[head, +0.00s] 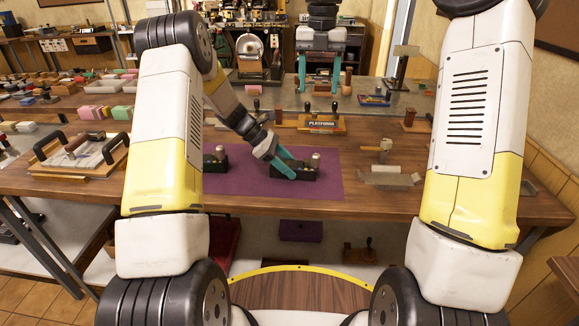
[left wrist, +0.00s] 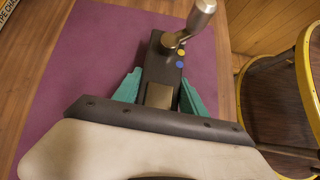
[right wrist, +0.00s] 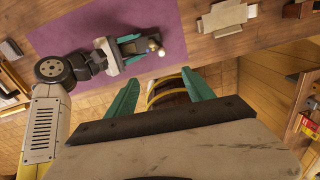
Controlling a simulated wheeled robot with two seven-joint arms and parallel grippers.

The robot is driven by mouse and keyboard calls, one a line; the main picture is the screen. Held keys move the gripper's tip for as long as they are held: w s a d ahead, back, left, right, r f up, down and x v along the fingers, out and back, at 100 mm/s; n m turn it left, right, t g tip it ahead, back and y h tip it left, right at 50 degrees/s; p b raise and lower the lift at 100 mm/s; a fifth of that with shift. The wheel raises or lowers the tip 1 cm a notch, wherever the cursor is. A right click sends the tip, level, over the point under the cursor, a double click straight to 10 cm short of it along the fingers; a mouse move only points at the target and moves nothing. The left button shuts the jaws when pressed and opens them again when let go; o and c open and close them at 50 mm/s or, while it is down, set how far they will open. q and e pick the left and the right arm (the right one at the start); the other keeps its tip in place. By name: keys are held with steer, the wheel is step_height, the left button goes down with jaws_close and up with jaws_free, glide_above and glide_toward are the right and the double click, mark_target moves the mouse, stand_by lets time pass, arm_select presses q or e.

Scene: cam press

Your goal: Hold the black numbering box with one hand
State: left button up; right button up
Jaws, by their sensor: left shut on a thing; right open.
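The black numbering box (head: 305,174) sits on the purple mat (head: 328,196). It has a metal-knobbed crank, which shows in the left wrist view with yellow and blue dots beside it on the box (left wrist: 158,68). My left gripper (head: 284,170) is shut on the box, with one teal finger along each side. The far finger is partly hidden in the head view. My right gripper (head: 321,84) is open and empty, well above and beyond the box. In the right wrist view its two teal fingers (right wrist: 162,92) stand wide apart with nothing between them.
A second black box (head: 215,160) stands on the mat, partly behind my left arm. A framed tray (head: 78,154) is at the left.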

steer(key=shift+c, duration=0.4)
steer(key=shift+c, duration=0.9)
steer(key=m, duration=3.6)
glide_above(316, 154)
step_height(316, 154, down, 11)
steer(key=shift+w+f, duration=0.1)
steer(key=shift+f, duration=0.2)
step_height(316, 154, down, 12)
steer(key=shift+r, duration=0.25)
